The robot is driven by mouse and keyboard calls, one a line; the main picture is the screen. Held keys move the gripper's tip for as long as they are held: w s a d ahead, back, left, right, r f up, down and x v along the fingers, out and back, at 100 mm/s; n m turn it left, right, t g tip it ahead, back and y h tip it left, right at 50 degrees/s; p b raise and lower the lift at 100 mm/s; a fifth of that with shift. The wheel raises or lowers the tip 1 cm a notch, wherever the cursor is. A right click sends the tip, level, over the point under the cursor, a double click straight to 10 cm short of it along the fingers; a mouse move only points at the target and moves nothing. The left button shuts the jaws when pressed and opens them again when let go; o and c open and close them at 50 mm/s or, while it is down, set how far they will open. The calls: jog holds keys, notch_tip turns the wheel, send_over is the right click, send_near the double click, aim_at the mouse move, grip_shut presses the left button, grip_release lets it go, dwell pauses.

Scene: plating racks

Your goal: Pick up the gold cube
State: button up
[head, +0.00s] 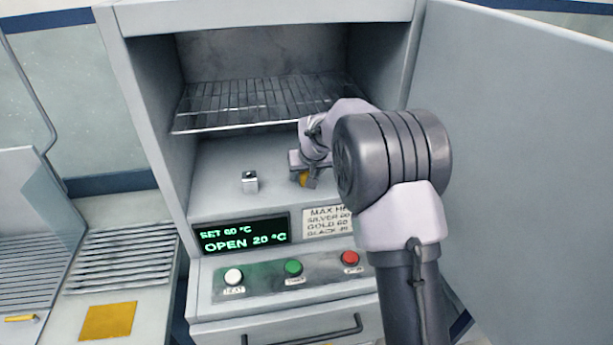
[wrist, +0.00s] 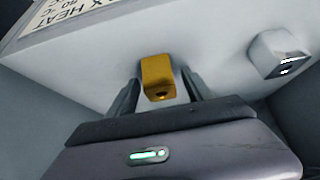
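The gold cube (wrist: 158,76) sits on the floor of the open oven, with a dark hole in the face toward the wrist camera. In the head view the gold cube (head: 302,179) is mostly hidden by my gripper (head: 305,176). In the wrist view my gripper (wrist: 160,92) has one finger on each side of the cube. The fingers look open, with a narrow gap to the cube on each side. I cannot tell whether either finger touches it.
A silver cube (head: 250,182) stands left of the gold one, and also shows in the wrist view (wrist: 277,54). A wire rack (head: 265,102) hangs above. The open door (head: 510,170) is at right. A display (head: 240,234) and buttons sit below. A gold square (head: 108,321) lies at lower left.

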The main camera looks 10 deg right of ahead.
grip_shut()
jog(key=shift+w, duration=0.1)
